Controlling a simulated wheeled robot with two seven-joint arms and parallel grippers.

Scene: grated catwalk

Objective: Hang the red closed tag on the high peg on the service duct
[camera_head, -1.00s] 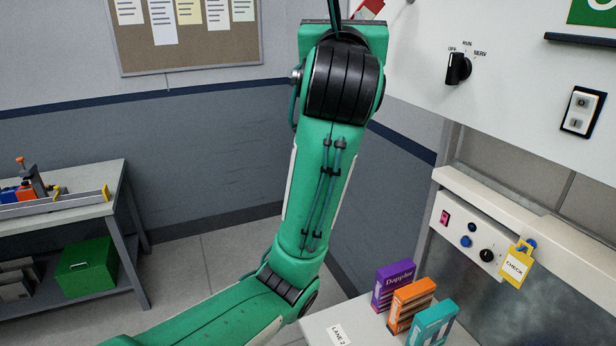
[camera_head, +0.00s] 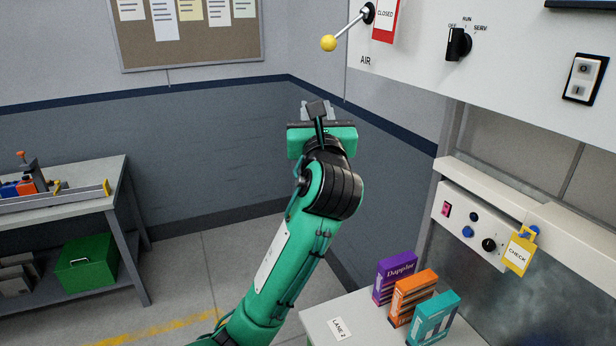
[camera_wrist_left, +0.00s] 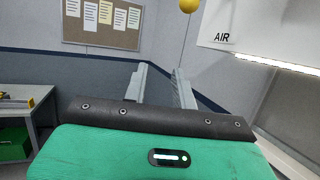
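The red CLOSED tag (camera_head: 385,22) hangs upright against the white service duct (camera_head: 415,75), at the top of the head view. Its upper end is cut off by the frame, so the high peg and how the tag is held are hidden. My left gripper (camera_head: 317,108) is below and to the left of the tag, clear of it. In the left wrist view its two fingers (camera_wrist_left: 160,82) stand apart with nothing between them. My right gripper is not in view.
A lever with a yellow knob (camera_head: 328,43) juts from the duct left of the tag, above my left gripper. A selector knob (camera_head: 458,44) and rocker switch (camera_head: 584,78) sit to the right. A yellow CHECK tag (camera_head: 520,252) and several boxes (camera_head: 412,297) are lower right.

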